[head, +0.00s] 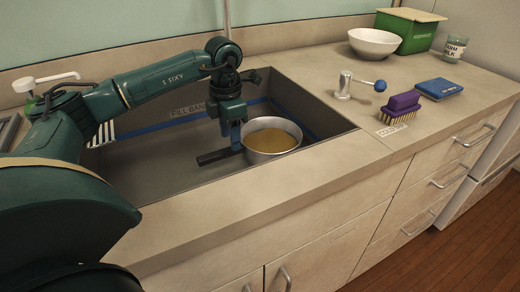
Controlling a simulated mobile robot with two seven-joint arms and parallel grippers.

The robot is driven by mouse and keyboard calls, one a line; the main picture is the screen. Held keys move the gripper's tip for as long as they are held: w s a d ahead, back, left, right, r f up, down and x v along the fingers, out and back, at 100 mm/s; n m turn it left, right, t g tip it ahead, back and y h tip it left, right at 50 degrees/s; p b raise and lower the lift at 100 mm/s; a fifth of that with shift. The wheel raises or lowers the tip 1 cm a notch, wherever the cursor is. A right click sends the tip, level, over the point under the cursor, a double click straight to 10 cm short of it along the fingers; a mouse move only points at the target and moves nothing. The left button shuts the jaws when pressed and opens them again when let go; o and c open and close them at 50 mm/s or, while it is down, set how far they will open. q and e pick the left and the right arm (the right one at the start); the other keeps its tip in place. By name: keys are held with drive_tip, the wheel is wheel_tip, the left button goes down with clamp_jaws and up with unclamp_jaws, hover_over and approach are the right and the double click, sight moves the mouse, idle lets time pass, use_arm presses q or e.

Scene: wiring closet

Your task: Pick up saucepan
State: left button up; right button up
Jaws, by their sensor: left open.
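A metal saucepan (271,153) sits in the sink (180,171) with brownish-yellow contents inside. Its dark handle points left. My left gripper (237,143) hangs downward from above at the handle, close to the pan's left wall. Its jaws are open, and the fingers cover the part of the handle nearest the pan. I cannot tell whether a finger touches the handle. My right gripper is not in view.
A tap (345,86) with a blue knob stands right of the sink. Beyond are a purple brush (401,105), a blue sponge or block (438,88), a white bowl (374,42), a green box (408,30) and a jar (455,48). The front counter strip is clear.

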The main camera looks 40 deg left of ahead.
use_arm(q)
wheel_tip(320, 180, down, 5)
drive_tip(key=shift+f+b, duration=0.15)
drive_tip(key=shift+b, duration=0.2)
clamp_jaws()
drive_tip(key=shift+w, duration=0.15)
idle(0.4)
